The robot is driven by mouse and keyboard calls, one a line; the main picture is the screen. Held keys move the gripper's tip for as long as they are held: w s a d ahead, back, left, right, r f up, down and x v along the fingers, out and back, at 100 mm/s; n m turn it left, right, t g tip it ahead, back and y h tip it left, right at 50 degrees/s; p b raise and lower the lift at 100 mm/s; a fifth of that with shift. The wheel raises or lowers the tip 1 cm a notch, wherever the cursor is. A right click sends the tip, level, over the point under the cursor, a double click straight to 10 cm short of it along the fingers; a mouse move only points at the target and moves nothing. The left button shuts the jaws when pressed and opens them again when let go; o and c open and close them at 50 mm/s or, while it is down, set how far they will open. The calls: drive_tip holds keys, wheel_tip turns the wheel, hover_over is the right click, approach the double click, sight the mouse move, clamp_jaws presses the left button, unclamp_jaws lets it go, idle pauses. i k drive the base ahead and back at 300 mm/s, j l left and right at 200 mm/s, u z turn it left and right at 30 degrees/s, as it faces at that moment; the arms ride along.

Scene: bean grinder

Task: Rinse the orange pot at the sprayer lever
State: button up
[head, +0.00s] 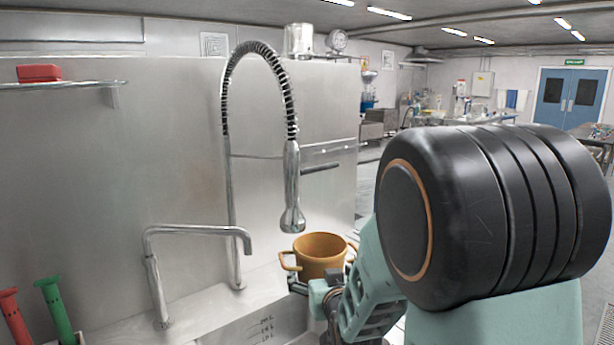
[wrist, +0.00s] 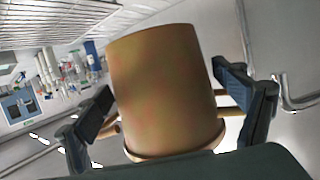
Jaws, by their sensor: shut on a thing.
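The orange pot (head: 322,256) is upright, open side up, with loop handles at its sides. In the wrist view the pot (wrist: 165,90) fills the middle, between the two dark fingers of my gripper (wrist: 168,100), which is shut on it. In the head view my gripper (head: 326,282) is at the pot's near side, partly hidden by my arm. The sprayer head (head: 292,215) hangs from a coiled hose just above the pot's left rim. The dark sprayer lever (head: 321,168) sticks out to the right of it, above the pot. No water shows.
A bent steel faucet (head: 200,231) stands left of the pot, over the sink (head: 265,328). Red (head: 14,315) and green (head: 54,308) handled tools stand at lower left. A wall shelf (head: 65,86) holds a red box (head: 39,73). My arm hides the lower right.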

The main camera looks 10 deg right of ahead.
sight(320, 168)
drive_tip(key=k+j, duration=0.15)
drive_tip(key=j, duration=0.15)
drive_tip(key=k+j, duration=0.1)
drive_tip(key=j, duration=0.15)
drive_tip(key=k+j, duration=0.15)
drive_tip(key=j, duration=0.15)
drive_tip(key=k+j+u, duration=0.15)
drive_tip(key=j+u, duration=0.15)
drive_tip(key=j, duration=0.15)
drive_tip(key=u, duration=0.85)
